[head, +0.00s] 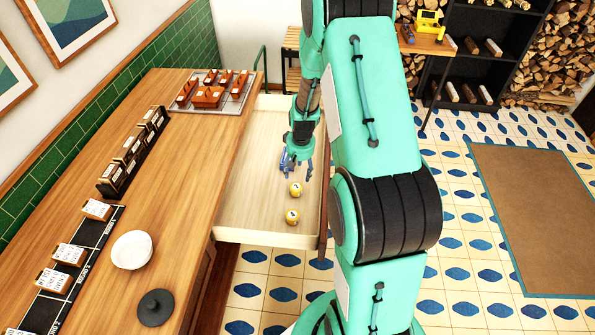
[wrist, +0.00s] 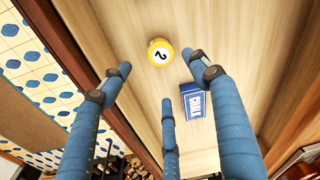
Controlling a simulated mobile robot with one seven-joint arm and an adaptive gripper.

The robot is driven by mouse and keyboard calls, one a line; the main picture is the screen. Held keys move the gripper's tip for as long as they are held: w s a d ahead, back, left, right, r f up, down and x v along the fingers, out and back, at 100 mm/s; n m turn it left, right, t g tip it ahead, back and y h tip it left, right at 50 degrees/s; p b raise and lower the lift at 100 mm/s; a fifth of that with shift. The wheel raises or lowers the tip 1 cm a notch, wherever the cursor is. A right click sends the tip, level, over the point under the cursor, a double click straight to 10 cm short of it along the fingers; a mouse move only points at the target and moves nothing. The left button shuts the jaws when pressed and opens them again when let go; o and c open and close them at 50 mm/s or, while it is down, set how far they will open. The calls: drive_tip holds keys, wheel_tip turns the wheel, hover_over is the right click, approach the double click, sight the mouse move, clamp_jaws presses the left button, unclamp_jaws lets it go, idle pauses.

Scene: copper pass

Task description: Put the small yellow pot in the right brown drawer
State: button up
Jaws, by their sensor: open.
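The drawer (head: 250,195) under the wooden counter is pulled open, and its inside is pale wood. Two small yellow round things (head: 295,189) (head: 291,217) with white spots lie in it, looking more like numbered balls than pots. One shows in the wrist view (wrist: 160,52) with a dark numeral on its white face. A blue block marked as chalk (wrist: 197,101) lies near it. My gripper (head: 299,172) is over the drawer, its fingers spread and empty. In the wrist view my gripper (wrist: 160,80) has the yellow thing just beyond its fingertips. I see no clear small pot.
The wooden counter (head: 180,140) holds a white bowl (head: 132,249), a black lidded thing (head: 155,307), labelled blocks on dark racks and a tray of orange-brown pieces (head: 212,95). A side table at the back bears a yellow object (head: 429,20). Tiled floor lies open at right.

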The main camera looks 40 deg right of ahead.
drive_tip(key=shift+r, duration=0.15)
drive_tip(key=s+a+r+n+t, duration=0.1)
drive_tip(key=a+r, duration=0.4)
drive_tip(key=r, duration=0.4)
drive_tip(key=s+a+r, duration=0.2)
drive_tip(key=a+r, duration=0.4)
drive_tip(key=r, duration=0.3)
drive_tip(key=s+a+r+n+t, duration=0.1)
drive_tip(key=a+r, duration=0.4)
drive_tip(key=r, duration=0.4)
drive_tip(key=s+a+r+t, duration=0.1)
drive_tip(key=s+a+r, duration=0.6)
drive_tip(key=s, duration=0.4)
drive_tip(key=s+a+r+n+t, duration=0.1)
drive_tip(key=s+a+r, duration=0.6)
drive_tip(key=s, duration=0.5)
drive_tip(key=shift+r+n, duration=0.25)
drive_tip(key=shift+n, duration=0.05)
